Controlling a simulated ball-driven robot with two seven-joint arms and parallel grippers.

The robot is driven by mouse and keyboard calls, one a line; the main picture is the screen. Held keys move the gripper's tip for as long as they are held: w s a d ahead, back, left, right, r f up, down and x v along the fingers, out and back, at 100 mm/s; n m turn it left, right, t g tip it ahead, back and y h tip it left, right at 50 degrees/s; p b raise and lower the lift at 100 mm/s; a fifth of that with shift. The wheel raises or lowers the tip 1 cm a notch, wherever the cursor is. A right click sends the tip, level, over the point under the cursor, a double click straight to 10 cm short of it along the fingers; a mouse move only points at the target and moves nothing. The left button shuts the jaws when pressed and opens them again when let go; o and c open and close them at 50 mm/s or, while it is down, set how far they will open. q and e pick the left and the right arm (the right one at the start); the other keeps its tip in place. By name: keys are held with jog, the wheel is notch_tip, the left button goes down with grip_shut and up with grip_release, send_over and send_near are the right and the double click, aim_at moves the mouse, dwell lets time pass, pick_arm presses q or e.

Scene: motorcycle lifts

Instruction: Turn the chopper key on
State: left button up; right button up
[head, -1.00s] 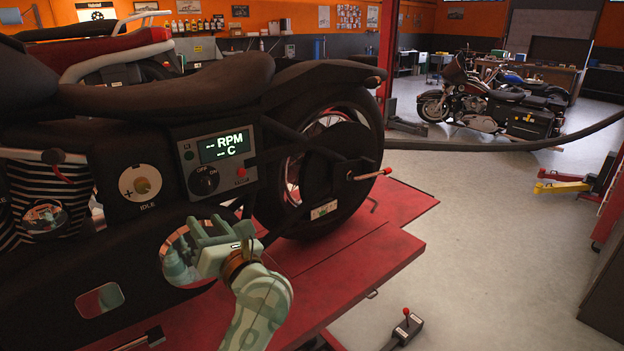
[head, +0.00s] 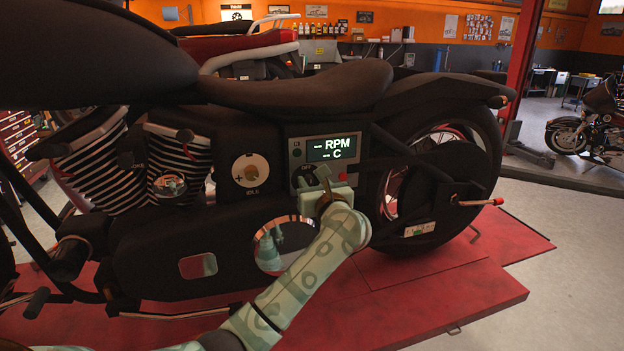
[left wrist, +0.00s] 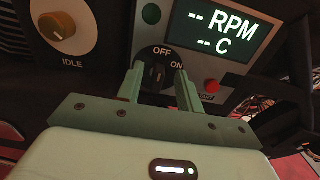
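The chopper key (left wrist: 157,73) is a dark knob on a round black switch with OFF above it and ON at its right. In the left wrist view it looks roughly in line with OFF. My left gripper (left wrist: 160,80) is open, its two green fingers on either side of the key with small gaps. In the head view my left gripper (head: 322,182) is in front of the lower part of the grey control panel (head: 296,153) and hides most of the switch. The panel display (head: 333,149) shows dashes before RPM and C. My right gripper is not in view.
A red button (left wrist: 211,86) sits right of the key, close to the right finger. An IDLE dial (head: 250,170) is left of the panel. The black chopper (head: 300,90) stands on a red lift (head: 440,305).

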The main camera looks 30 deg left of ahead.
pick_arm(q)
jog(key=shift+x, duration=0.9)
grip_shut()
